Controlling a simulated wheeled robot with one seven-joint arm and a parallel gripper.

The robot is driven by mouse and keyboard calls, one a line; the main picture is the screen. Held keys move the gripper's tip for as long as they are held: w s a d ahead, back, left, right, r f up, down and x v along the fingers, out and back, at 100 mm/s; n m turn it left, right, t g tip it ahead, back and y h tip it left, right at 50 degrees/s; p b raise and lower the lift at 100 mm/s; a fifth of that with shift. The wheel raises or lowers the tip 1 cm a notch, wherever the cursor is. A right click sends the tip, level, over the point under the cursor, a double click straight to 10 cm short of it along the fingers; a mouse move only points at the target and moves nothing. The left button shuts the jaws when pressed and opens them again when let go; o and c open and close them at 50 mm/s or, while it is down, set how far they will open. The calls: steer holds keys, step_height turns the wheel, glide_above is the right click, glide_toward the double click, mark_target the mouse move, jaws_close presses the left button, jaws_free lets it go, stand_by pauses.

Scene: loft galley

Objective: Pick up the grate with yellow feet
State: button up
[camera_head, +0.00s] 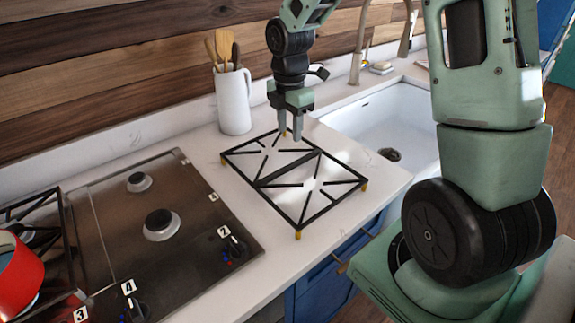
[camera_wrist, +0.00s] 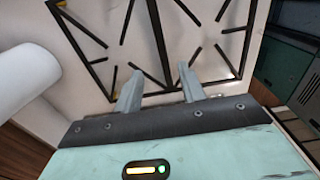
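The black grate with yellow feet (camera_head: 288,168) lies on the white counter between the cooktop and the sink. Its yellow feet show at the corners, such as the near one (camera_head: 298,235). My gripper (camera_head: 290,134) points down over the grate's far side, near the wall. In the wrist view the grate (camera_wrist: 158,40) fills the upper part. There, my gripper's two fingers (camera_wrist: 159,82) are apart, with nothing held between them. They are near the grate's edge bar, by the end of its middle bar. I cannot tell whether they touch it.
A white utensil crock (camera_head: 233,102) stands left of my gripper and looms close in the wrist view (camera_wrist: 22,60). The cooktop (camera_head: 180,245) is at left, with a red pot (camera_head: 18,272) on another grate. The white sink (camera_head: 365,130) is at right.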

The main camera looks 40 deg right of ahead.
mark_target(290, 166)
step_height(290, 166, down, 13)
steer(key=shift+s+r+p, duration=0.15)
steer(key=shift+r+p, duration=0.05)
steer(key=shift+p, duration=0.85)
jaws_close()
